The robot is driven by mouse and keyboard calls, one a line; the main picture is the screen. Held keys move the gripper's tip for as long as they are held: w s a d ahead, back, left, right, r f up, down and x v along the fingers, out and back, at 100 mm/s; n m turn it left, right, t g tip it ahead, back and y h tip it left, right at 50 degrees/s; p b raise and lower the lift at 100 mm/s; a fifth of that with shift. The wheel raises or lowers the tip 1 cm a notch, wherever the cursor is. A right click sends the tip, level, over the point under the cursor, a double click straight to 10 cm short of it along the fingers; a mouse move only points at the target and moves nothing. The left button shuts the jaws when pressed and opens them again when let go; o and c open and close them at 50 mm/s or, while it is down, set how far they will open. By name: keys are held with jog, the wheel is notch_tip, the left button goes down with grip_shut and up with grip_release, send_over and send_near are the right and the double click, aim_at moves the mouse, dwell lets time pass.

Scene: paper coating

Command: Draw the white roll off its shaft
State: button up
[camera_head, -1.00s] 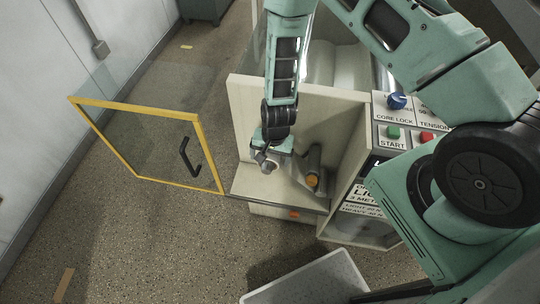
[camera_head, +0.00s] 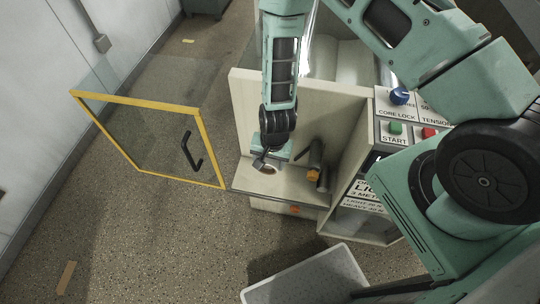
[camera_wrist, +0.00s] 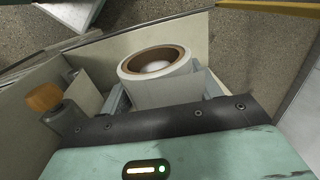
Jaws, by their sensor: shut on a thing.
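The white roll (camera_wrist: 160,88), with a brown core, sits between the fingers of my gripper (camera_wrist: 163,84) in the wrist view. Its open end faces the camera, and pale material shows inside the core. My gripper is shut on the roll.
The machine's bay has a beige back panel (camera_head: 248,108) and a side wall by the button panel (camera_head: 392,140). A yellow-framed door (camera_head: 138,104) stands open at the left. A pale tray (camera_head: 270,296) is at the bottom.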

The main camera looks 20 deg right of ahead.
jog(key=s+a, duration=0.6)
jog(key=s, duration=0.3)
jog(key=shift+s+a, duration=0.15)
jog(key=shift+a, duration=0.2)
dwell(0.9)
